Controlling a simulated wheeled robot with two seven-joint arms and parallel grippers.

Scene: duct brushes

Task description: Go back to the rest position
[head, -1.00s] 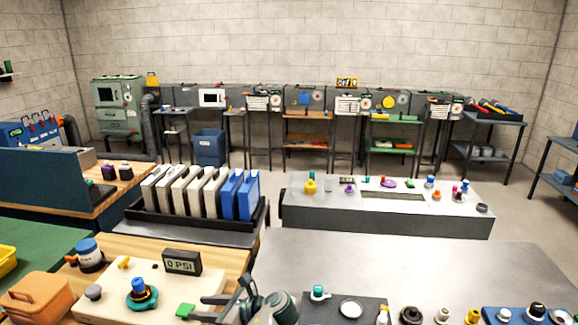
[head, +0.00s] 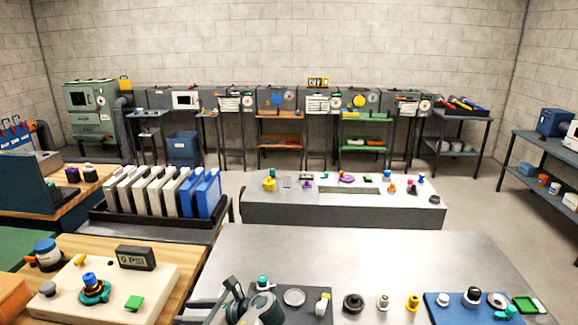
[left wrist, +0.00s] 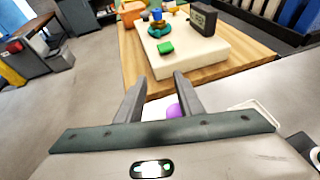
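My left gripper (head: 188,312) is at the bottom edge of the head view, over the near table, partly cut off. In the left wrist view its two fingers (left wrist: 159,76) stand apart with nothing held between them. A purple item (left wrist: 173,110) shows beyond the fingers, partly hidden by one of them.
The grey metal table (head: 350,258) has a broad bare top. Along its front are a dark mat (head: 325,302), several small fittings and a blue tray (head: 450,312). A rack of white and blue panels (head: 150,217) stands behind the wooden table (head: 185,268).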

